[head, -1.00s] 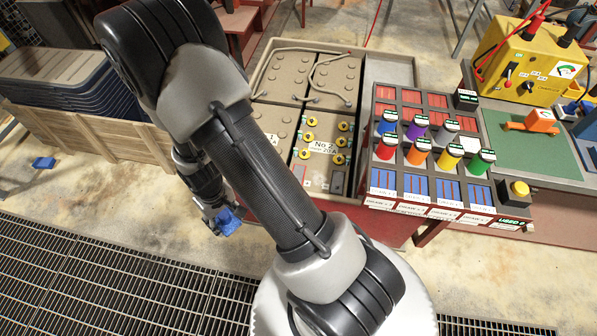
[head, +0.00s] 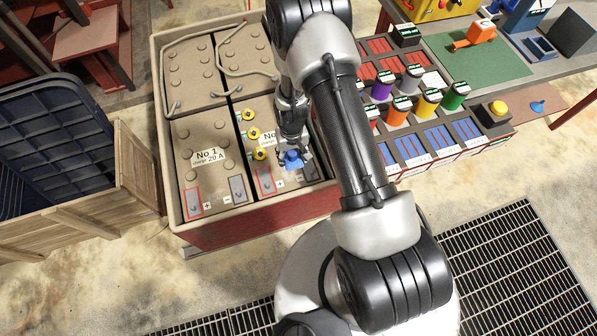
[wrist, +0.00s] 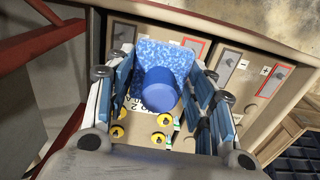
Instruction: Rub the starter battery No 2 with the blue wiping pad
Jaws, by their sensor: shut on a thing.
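The blue wiping pad (head: 293,160) is held in my gripper (head: 292,155); in the wrist view the pad (wrist: 163,62) shows a speckled sheet with a round blue knob between my gripper's fingers (wrist: 165,88). The starter battery No 2 (head: 264,121) is the front right battery in the tray, partly hidden by my arm. In the wrist view battery No 2 (wrist: 140,140) lies behind the pad, with yellow caps on it. The pad is over its front part, near the terminals. I cannot tell whether it touches the top.
Battery No 1 (head: 203,165) stands left of No 2 in the beige tray (head: 160,130). Two more batteries with cables lie behind. A wooden crate (head: 134,175) is at left. A rack of coloured cylinders (head: 425,103) stands right of my arm.

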